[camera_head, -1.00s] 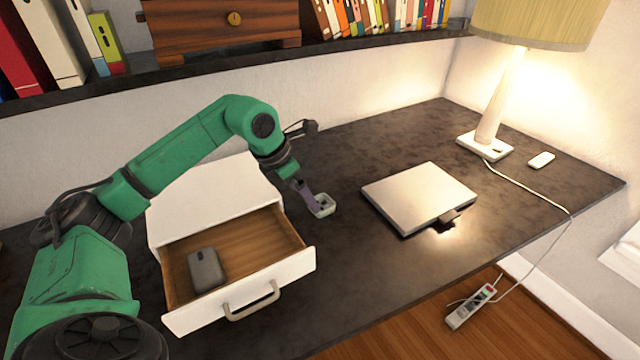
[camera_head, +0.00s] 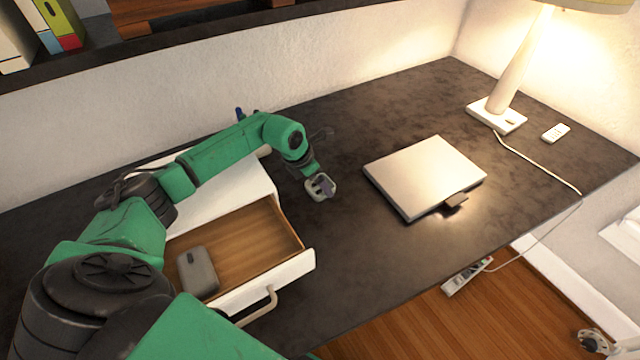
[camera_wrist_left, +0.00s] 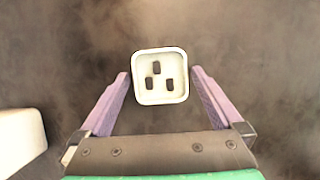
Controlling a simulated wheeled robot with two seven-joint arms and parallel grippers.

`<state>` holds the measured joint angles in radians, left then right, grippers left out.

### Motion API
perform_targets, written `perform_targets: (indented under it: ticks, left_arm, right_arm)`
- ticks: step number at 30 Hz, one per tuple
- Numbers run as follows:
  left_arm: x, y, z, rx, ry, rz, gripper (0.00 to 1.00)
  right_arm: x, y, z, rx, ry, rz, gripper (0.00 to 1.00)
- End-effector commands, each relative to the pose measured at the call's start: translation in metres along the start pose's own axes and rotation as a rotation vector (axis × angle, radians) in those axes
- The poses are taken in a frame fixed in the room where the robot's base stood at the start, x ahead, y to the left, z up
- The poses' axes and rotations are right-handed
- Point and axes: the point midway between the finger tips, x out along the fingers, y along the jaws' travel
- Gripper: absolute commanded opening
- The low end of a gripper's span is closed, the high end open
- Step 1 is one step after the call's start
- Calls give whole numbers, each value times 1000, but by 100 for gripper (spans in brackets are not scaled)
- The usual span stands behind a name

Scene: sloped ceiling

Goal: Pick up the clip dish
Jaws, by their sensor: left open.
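The clip dish (camera_wrist_left: 160,98) is a small pale square dish with several dark clips in it. In the left wrist view it lies on the dark desk between the two purple fingers of my left gripper (camera_wrist_left: 160,92), with a gap on each side. The fingers are open and reach about the dish's middle. In the head view the clip dish (camera_head: 316,194) shows right of the white drawer unit, partly hidden by my left gripper (camera_head: 322,185) above it. My right gripper is not in view.
A white drawer unit (camera_head: 245,182) with its drawer open stands left of the dish, a grey mouse-like object (camera_head: 197,270) inside. A closed silver laptop (camera_head: 425,172) lies to the right. A lamp (camera_head: 497,115) and a white remote (camera_head: 556,132) are farther right. Desk between dish and laptop is clear.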

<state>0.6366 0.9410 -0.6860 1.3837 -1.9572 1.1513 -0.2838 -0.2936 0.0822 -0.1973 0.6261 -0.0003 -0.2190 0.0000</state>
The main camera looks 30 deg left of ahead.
Motion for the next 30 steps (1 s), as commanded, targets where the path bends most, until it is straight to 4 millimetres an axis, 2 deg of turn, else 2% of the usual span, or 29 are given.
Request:
perform_targets:
  ticks: [3,8,14,23,26,30]
  left_arm:
    - [11,0,0,0,0,1,100]
    - [12,0,0,1,0,1,100]
    - [11,0,0,1,0,1,27]
    - [8,1,1,1,-1,1,26]
    - [0,1,5,2,-3,1,26]
    - [-26,1,17,3,-6,4,26]
  right_arm:
    - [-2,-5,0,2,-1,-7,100]
    - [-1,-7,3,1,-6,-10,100]
    - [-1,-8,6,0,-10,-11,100]
    - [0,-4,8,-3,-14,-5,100]
    - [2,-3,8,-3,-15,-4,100]
    - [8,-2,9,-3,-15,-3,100]
